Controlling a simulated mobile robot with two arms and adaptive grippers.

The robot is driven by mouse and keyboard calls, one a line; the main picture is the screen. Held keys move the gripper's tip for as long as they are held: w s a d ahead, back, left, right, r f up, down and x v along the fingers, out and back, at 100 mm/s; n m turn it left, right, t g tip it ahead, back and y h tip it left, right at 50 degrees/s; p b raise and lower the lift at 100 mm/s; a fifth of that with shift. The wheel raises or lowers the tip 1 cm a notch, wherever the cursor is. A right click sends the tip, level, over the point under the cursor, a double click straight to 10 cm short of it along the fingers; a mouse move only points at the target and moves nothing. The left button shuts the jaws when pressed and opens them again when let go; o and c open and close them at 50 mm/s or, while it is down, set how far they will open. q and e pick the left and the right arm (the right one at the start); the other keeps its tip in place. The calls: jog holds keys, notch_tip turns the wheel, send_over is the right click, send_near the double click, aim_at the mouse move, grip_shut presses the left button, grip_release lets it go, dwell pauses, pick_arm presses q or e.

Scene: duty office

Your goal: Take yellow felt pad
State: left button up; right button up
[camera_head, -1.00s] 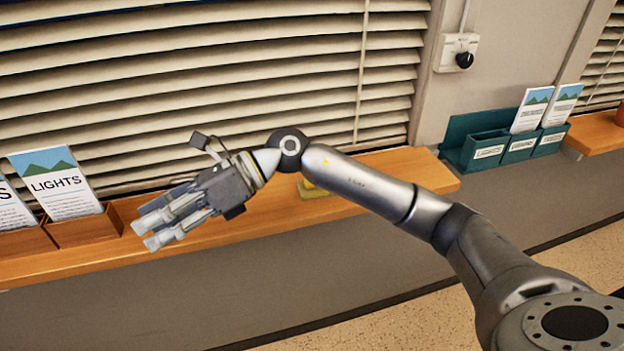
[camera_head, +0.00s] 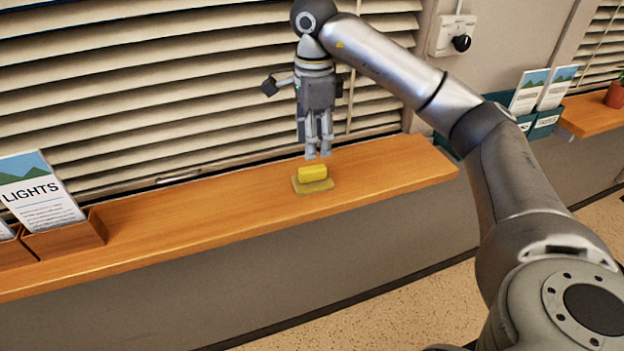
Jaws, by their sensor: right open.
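A yellow felt pad (camera_head: 312,174) lies on a flat, duller yellow-olive piece (camera_head: 313,187) on the wooden sill. My right gripper (camera_head: 318,156) points straight down just above and slightly behind the pad in the picture. It is open and holds nothing. A small gap shows between its fingertips and the pad; I cannot tell the exact height. My left gripper is out of view.
The wooden sill (camera_head: 200,207) runs below the window blinds (camera_head: 130,90). A wooden holder (camera_head: 66,238) with a LIGHTS leaflet stands at the left. A teal leaflet rack (camera_head: 545,124) is on the right. The sill around the pad is clear.

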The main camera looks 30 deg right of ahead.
aim_at(313, 168)
notch_tip(313, 168, down, 3)
jog(key=shift+r, duration=0.1)
jog(key=shift+f+p, duration=0.55)
jog(key=shift+p, duration=0.05)
notch_tip(313, 168, down, 4)
jog(key=shift+a+r+p, duration=0.1)
jog(key=shift+r+p, duration=0.15)
jog(key=shift+p, duration=0.4)
jog(key=shift+f, duration=0.4)
jog(key=shift+c, duration=0.3)
jog(key=shift+w, duration=0.1)
grip_shut()
